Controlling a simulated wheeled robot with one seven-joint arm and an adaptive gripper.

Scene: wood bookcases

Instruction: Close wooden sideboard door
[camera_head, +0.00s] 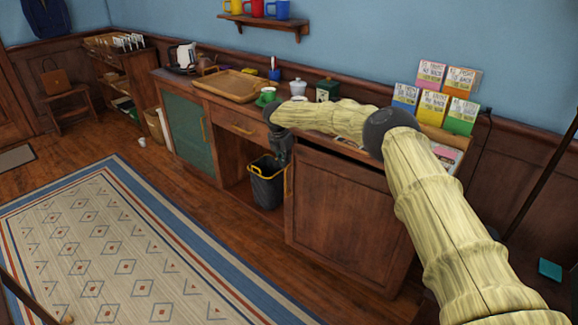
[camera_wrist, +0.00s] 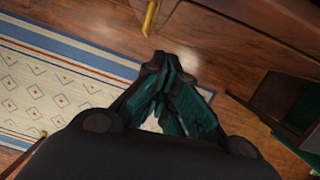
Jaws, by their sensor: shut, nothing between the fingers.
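The wooden sideboard (camera_head: 221,112) runs along the blue wall. Its brown wooden door (camera_head: 345,220) is at the right end, with a dark gap along its top edge; it looks slightly ajar.
A dark bin (camera_head: 266,186) with a yellow rim stands in the open bay left of the door. A green door (camera_head: 187,135) is farther left. A tray (camera_head: 231,86), cup and jars stand on top. The rug (camera_head: 110,250) and floor in front are clear.

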